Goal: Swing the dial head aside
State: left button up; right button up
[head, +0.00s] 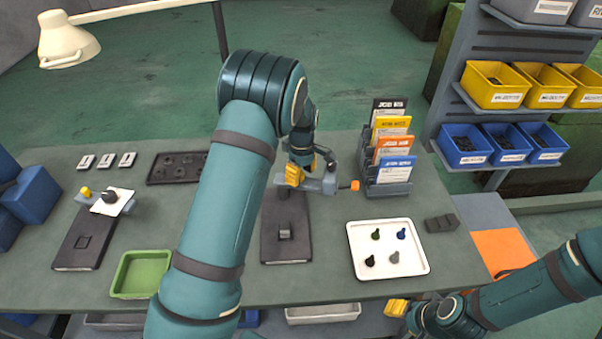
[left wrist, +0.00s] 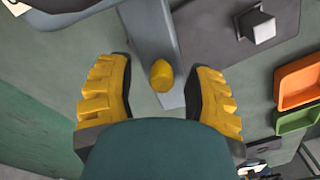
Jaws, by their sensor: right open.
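The dial head is on a grey gauge arm (head: 322,186) over a dark base plate (head: 284,248) at the middle of the bench, with an orange tip at its right end. My left gripper (head: 309,170) is down at this arm from above and hides part of it. In the left wrist view, its yellow fingers (left wrist: 162,95) are spread apart. A yellow knob (left wrist: 161,76) on the grey arm (left wrist: 158,40) shows in the gap, apart from both fingers. My right gripper (head: 398,308) is open at the front edge of the bench, partly hidden by its own wrist.
A second gauge stand with a white plate (head: 116,203) stands at the left. A card rack (head: 388,180) is close right of the gauge arm. A white tray (head: 362,268) holds several small parts. A green tray (head: 135,276) sits front left.

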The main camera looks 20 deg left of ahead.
aim_at(302, 172)
pick_arm(q)
jog(key=shift+r, duration=0.1)
notch_tip(302, 172, up, 12)
jog(key=shift+w, duration=0.15)
dwell(0.3)
jog(key=shift+d, duration=0.1)
dwell(0.3)
